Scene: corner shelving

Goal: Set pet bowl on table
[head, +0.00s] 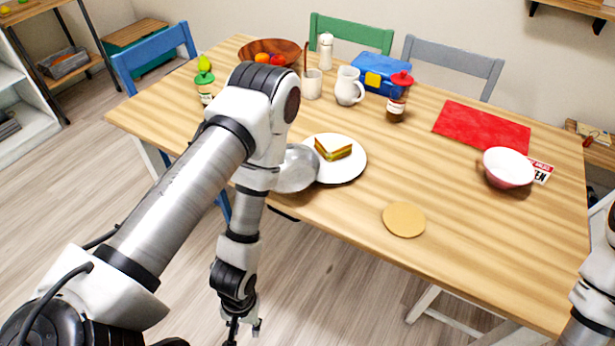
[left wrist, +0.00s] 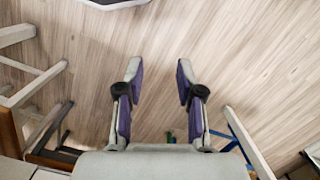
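A silver metal bowl (head: 297,168) appears to rest on the wooden table (head: 340,217) near its front edge, beside a white plate; my left arm hides its left part. A white bowl with a pink outside (head: 508,168) stands at the table's right. I cannot tell for sure which is the pet bowl; the metal one looks most like it. My left gripper (head: 243,328) hangs low in front of the table, over the floor, away from both bowls. In the left wrist view the gripper (left wrist: 160,70) is open and empty. My right gripper is out of view.
The white plate (head: 352,169) holds a sandwich (head: 334,148). A tan round disc (head: 404,219) and red mat (head: 482,127) lie on the table. A jug (head: 349,87), red-capped jar (head: 398,100) and blue box (head: 381,73) stand behind. The front middle has bare wood.

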